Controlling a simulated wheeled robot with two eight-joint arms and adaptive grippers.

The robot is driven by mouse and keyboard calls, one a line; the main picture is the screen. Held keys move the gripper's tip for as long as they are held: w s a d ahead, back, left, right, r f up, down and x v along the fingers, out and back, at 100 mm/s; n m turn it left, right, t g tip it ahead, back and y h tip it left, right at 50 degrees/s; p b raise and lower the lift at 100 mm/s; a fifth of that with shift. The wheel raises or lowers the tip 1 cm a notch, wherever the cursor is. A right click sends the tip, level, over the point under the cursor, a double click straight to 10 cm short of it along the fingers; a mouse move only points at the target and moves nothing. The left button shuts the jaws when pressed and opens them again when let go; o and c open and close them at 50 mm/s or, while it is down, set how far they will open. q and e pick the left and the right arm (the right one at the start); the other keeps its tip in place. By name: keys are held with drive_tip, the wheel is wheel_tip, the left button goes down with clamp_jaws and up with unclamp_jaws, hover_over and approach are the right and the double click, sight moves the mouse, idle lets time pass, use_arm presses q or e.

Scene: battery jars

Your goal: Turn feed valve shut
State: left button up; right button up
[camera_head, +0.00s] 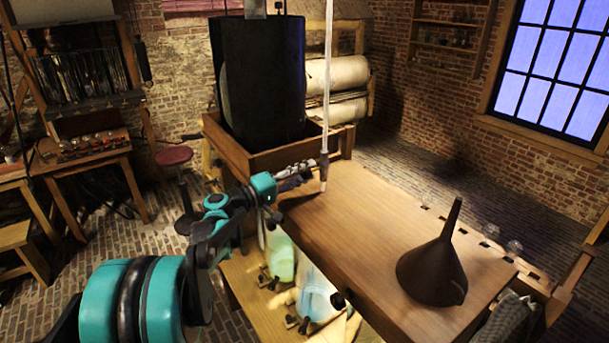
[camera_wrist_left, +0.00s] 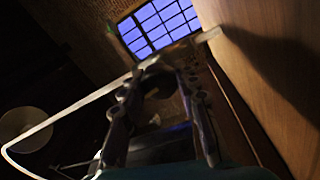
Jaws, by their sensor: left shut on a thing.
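A pale, thin feed tube (camera_head: 328,75) hangs down over the wooden bench top. The feed valve (camera_head: 324,157) is a darker fitting low on this tube, with a pale tip below it. My left gripper (camera_head: 311,170) reaches in from the left and is shut at the valve. In the left wrist view, both fingers of the gripper (camera_wrist_left: 160,80) close on a small dark part of the valve (camera_wrist_left: 154,66) on the pale tube (camera_wrist_left: 75,108). The fingers partly hide the valve, and its handle angle cannot be told. My right gripper is not in view.
A dark funnel (camera_head: 432,270) stands upside down on the bench top (camera_head: 365,235). A tall dark vessel (camera_head: 258,85) stands in a wooden tray (camera_head: 222,138) behind. Glass jars (camera_head: 318,292) stand on a lower shelf. The bench middle is clear.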

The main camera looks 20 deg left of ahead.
use_arm(q)
drive_tip(key=shift+m, duration=0.9)
drive_tip(key=o, duration=1.2)
drive_tip(key=shift+c, duration=0.2)
drive_tip(key=shift+s, duration=0.1)
drive_tip(key=v, duration=1.2)
drive_tip(key=shift+a+f, duration=0.1)
